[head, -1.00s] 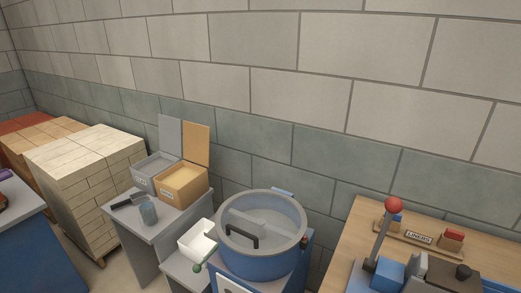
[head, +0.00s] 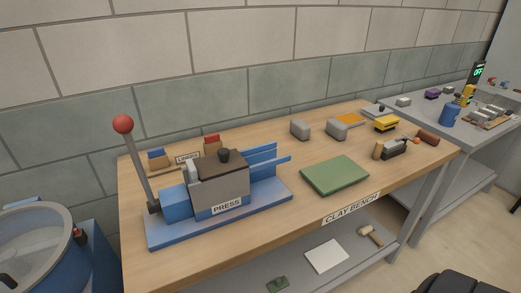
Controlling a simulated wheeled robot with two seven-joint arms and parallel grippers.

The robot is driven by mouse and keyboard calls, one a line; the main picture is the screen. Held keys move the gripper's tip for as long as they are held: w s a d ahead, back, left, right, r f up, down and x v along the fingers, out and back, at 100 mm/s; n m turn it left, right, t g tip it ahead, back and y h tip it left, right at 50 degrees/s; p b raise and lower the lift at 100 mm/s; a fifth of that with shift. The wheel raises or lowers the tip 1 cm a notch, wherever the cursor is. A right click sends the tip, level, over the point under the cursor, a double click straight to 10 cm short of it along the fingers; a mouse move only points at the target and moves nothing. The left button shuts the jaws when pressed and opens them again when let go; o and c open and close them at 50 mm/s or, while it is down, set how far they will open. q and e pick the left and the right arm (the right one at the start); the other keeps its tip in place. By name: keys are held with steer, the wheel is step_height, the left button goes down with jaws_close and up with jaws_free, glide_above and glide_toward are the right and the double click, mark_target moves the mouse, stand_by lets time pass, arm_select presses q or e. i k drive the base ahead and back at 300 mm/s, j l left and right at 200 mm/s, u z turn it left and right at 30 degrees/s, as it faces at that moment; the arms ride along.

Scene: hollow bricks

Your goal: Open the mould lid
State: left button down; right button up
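The blue press (head: 218,205), labelled PRESS, stands on the left part of the wooden clay bench (head: 258,244). The press lever (head: 142,166) with a red ball on top leans up at the left of the press. Two blue rails (head: 266,162) reach out to the right of the box. Neither of my grippers is in view.
A green mat (head: 334,175) lies right of the press, with grey blocks (head: 300,129) behind it. A liners rack (head: 187,158) stands behind the press. A mixer drum (head: 38,250) is at the left, and a grey table (head: 430,125) is at the far right.

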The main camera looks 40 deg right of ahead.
mark_target(226, 161)
steer(key=z, duration=0.95)
steer(key=i+l+u, duration=0.1)
steer(key=i+l, duration=0.1)
steer(key=l, duration=0.2)
steer(key=u, duration=0.05)
